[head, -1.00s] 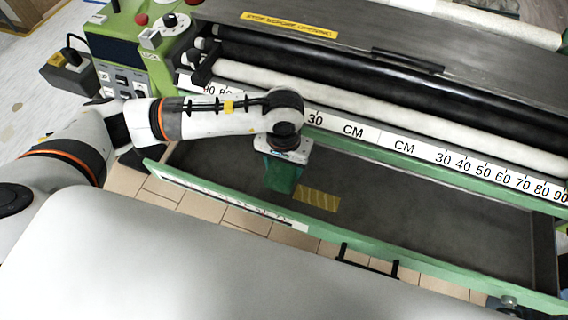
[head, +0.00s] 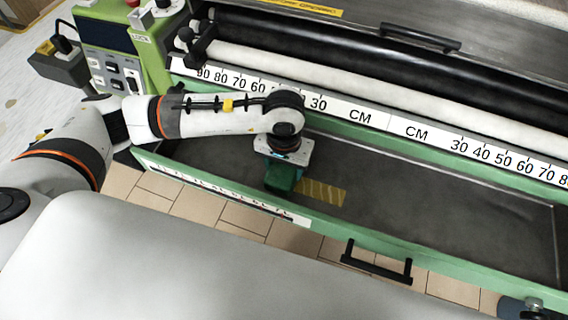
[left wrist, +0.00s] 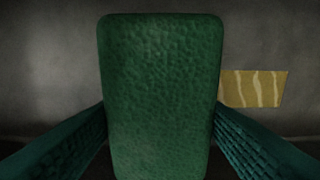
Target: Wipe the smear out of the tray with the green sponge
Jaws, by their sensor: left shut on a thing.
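The green sponge (left wrist: 160,95) is a textured block that stands between the two dark teal fingers of my left gripper (head: 284,176). The gripper is shut on it and points down into the tray (head: 440,215). The smear (head: 323,192) is a yellowish streaked patch on the dark tray floor, just right of the sponge in the head view. It also shows at the right of the sponge in the left wrist view (left wrist: 253,89). I cannot tell whether the sponge touches the floor. My right gripper is not in view.
The tray's green front wall (head: 330,232) carries a black handle (head: 376,262). Behind the tray run a white ruler strip (head: 375,120) and rollers (head: 400,95). A green control box (head: 120,45) stands at the upper left. The tray's right part is clear.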

